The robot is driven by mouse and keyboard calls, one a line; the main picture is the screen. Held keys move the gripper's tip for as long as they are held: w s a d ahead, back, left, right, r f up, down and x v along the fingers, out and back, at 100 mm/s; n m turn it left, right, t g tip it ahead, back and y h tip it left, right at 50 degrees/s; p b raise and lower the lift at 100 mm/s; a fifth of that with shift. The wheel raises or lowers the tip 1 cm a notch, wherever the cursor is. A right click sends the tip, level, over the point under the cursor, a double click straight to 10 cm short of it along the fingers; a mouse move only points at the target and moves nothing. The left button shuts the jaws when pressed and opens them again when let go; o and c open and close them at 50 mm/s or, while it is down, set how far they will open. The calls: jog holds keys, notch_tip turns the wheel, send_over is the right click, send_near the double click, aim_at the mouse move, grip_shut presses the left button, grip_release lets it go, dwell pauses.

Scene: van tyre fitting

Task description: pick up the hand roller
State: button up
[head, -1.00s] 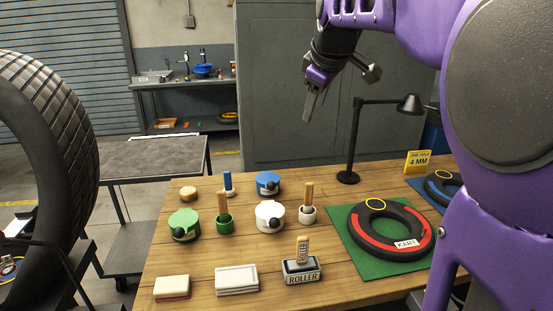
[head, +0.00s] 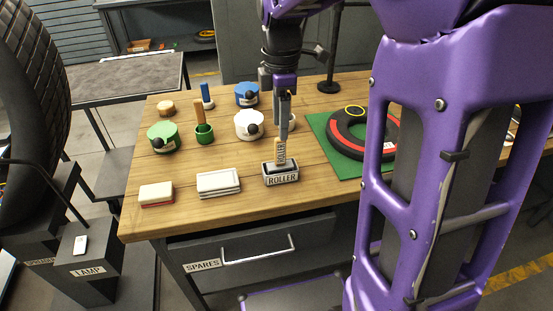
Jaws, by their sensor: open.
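The hand roller (head: 279,150) stands upright in its dark holder labelled ROLLER (head: 281,178), near the front edge of the wooden bench (head: 230,213). Its wooden handle points up. My gripper (head: 284,132) points straight down right at the roller's handle in the picture and partly covers it. The jaws are open. I cannot tell whether the handle lies between the fingers or just behind or beside them.
Left of the holder lie white pads (head: 219,184) and a red-and-white block (head: 156,195). A kart tyre (head: 345,135) lies on a green mat (head: 340,162) to the right.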

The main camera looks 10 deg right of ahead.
aim_at(280, 165)
notch_tip(280, 165, down, 4)
jog(key=shift+r, duration=0.1)
jog(key=shift+w+d+f+b, duration=0.15)
jog(key=shift+f+b, duration=0.1)
jog(key=shift+f, duration=0.65)
jog(key=shift+w+a+f+b, duration=0.1)
jog(key=shift+f+b, duration=0.2)
jog(key=shift+f, duration=0.65)
jog(key=shift+w+d+f+b, duration=0.15)
jog(key=shift+f+b, duration=0.1)
jog(key=shift+f, duration=0.65)
jog(key=shift+a, duration=0.1)
grip_shut()
